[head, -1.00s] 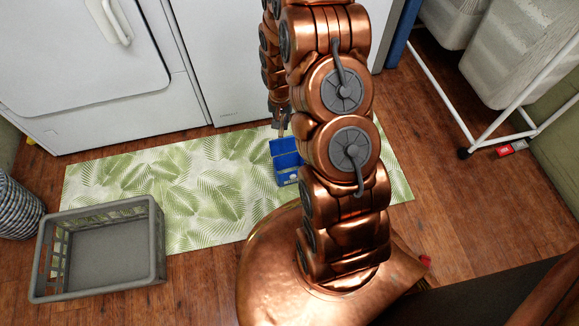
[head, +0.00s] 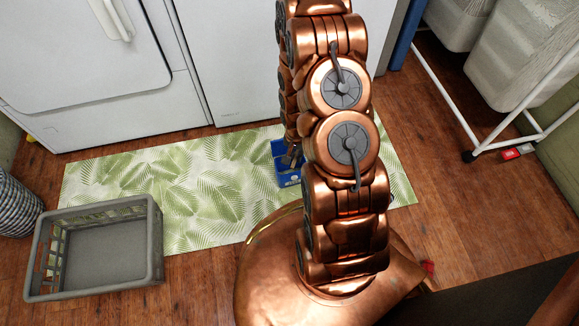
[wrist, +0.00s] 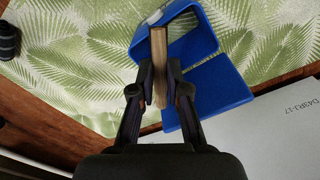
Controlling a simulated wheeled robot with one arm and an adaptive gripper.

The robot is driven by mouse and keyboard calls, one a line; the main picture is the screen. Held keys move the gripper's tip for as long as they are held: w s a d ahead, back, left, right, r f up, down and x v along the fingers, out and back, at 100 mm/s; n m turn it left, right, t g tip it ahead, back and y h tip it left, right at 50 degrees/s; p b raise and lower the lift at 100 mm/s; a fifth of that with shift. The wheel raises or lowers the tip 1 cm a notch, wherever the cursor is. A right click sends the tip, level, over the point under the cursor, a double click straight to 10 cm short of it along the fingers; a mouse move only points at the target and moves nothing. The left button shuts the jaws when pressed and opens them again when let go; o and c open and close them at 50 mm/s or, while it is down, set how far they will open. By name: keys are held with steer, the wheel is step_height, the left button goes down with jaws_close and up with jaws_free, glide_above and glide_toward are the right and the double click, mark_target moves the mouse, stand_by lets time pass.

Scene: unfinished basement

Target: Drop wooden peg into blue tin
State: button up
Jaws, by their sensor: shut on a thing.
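The blue tin (head: 288,179) stands on the leaf-patterned mat, mostly hidden behind my arm in the head view. In the wrist view the blue tin (wrist: 205,45) shows its open rim and a flat blue panel beside it. My gripper (wrist: 160,85) is shut on the wooden peg (wrist: 158,48). The far end of the peg overlaps the tin's opening in the wrist view; I cannot tell how deep it reaches. In the head view my gripper (head: 292,155) is at the tin, its fingertips partly hidden.
The green leaf mat (head: 150,190) lies on the wooden floor before white appliances (head: 90,60). A grey crate (head: 158,245) stands at the left, beside a woven basket (head: 15,205). A white-framed rack (head: 470,157) stands at the right, with a red item (head: 517,152) near it.

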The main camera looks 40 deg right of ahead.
step_height(320, 180, down, 5)
steer(key=shift+r+b, duration=0.2)
steer(key=shift+b, duration=0.85)
steer(key=o, duration=0.8)
steer(key=shift+r, duration=0.15)
steer(key=shift+r, duration=5.85)
